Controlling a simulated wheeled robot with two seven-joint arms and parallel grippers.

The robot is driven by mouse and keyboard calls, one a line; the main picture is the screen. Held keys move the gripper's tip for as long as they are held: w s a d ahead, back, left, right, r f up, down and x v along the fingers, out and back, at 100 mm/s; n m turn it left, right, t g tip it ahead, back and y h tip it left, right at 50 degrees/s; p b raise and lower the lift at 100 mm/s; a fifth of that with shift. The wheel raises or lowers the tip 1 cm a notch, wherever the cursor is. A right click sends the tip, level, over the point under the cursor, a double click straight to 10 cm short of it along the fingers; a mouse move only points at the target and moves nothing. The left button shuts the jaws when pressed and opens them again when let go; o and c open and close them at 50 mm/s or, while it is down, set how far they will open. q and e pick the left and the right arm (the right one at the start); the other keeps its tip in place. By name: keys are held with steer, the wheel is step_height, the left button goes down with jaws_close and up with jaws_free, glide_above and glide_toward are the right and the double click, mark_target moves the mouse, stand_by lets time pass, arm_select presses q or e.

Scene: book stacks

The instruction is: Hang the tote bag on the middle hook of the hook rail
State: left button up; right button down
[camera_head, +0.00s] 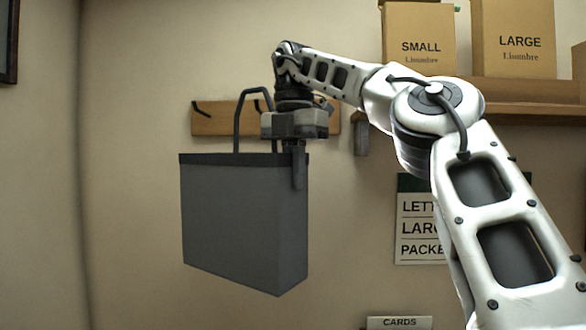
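The tote bag (243,215) is a dark grey, boxy bag with a stiff looped handle standing up from its top. It is off the ground, roughly upright, in front of the wall. My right gripper (298,170) points down at the bag's right upper edge, and appears shut on it; one finger shows in front of the bag and the other is hidden. The wooden hook rail (218,122) is on the wall behind the handle and gripper. My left gripper is not in view.
A wooden shelf (530,113) at the upper right holds a SMALL box (420,25) and a LARGE box (515,30). A sign (415,225) hangs below it, partly behind my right arm. A CARDS label (399,323) is at the bottom.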

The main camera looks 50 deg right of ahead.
steer(key=shift+w+d+f+p, duration=0.3)
steer(key=shift+w+d, duration=0.25)
steer(key=shift+d, duration=0.15)
steer(key=shift+w+d+f+p, duration=0.35)
steer(key=shift+w+d, duration=0.2)
steer(key=shift+d, duration=0.1)
steer(key=shift+w+d+f+p, duration=0.3)
steer(key=shift+w+d, duration=0.25)
steer(key=shift+d, duration=0.15)
steer(key=c, duration=1.5)
jaws_free()
steer(key=shift+s, duration=0.1)
steer(key=shift+c, duration=0.2)
steer(key=shift+f, duration=0.15)
